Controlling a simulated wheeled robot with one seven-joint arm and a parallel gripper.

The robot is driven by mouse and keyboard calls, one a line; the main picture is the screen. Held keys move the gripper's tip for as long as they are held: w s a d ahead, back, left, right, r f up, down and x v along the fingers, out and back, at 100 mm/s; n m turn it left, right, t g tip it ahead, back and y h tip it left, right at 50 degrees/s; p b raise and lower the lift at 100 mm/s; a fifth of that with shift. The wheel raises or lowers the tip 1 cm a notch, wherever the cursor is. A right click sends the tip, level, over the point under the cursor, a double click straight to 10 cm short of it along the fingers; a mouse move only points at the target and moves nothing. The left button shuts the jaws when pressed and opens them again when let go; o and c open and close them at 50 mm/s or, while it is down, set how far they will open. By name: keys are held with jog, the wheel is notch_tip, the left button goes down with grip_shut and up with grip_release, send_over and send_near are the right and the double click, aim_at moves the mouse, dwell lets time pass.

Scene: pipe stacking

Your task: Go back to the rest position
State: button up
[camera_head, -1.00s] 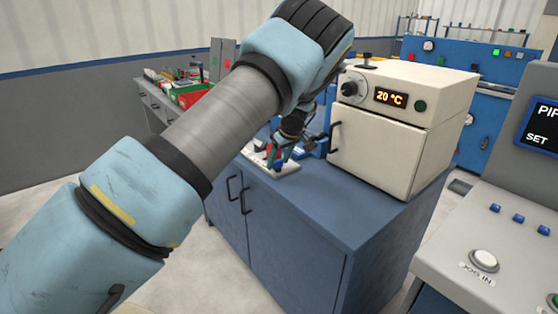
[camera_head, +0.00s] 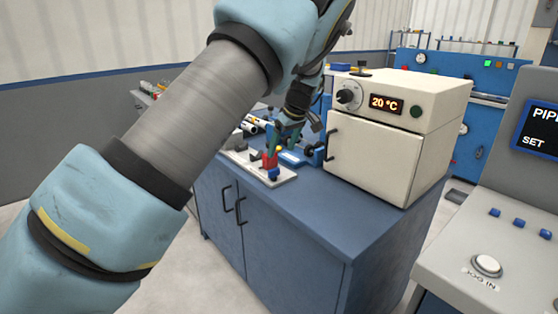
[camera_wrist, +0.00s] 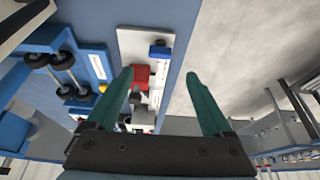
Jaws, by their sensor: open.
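My gripper (camera_wrist: 168,100) is open in the wrist view, its two green fingers apart with nothing held between them. Below and beyond the fingers is a white board (camera_wrist: 130,42) with a red block (camera_wrist: 141,76) and a blue piece (camera_wrist: 160,51) on it. In the head view the same white board (camera_head: 284,181) lies on the blue cabinet's top, with the red piece (camera_head: 269,161) upright on it. My gripper is just above and behind these pieces there, partly hidden by my own arm.
The blue cabinet (camera_head: 290,235) carries a cream oven (camera_head: 375,150) reading 20 °C, right of my gripper. A blue fixture with rollers (camera_wrist: 65,65) stands beside the board. A grey control console (camera_head: 490,225) is at the right. The floor left of the cabinet is clear.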

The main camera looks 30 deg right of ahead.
jog(key=shift+s+r, duration=0.15)
jog(key=shift+r, duration=0.3)
jog(key=w+a+f+g, duration=0.1)
jog(key=w+a+g, duration=0.15)
jog(key=a, duration=2.35)
jog(key=s+a+m+h, duration=0.1)
jog(key=s+a+m, duration=0.2)
jog(key=s+a, duration=1.4)
jog(key=shift+s+a+f+m, duration=0.2)
jog(key=shift+s+a+m, duration=0.1)
jog(key=shift+a, duration=0.8)
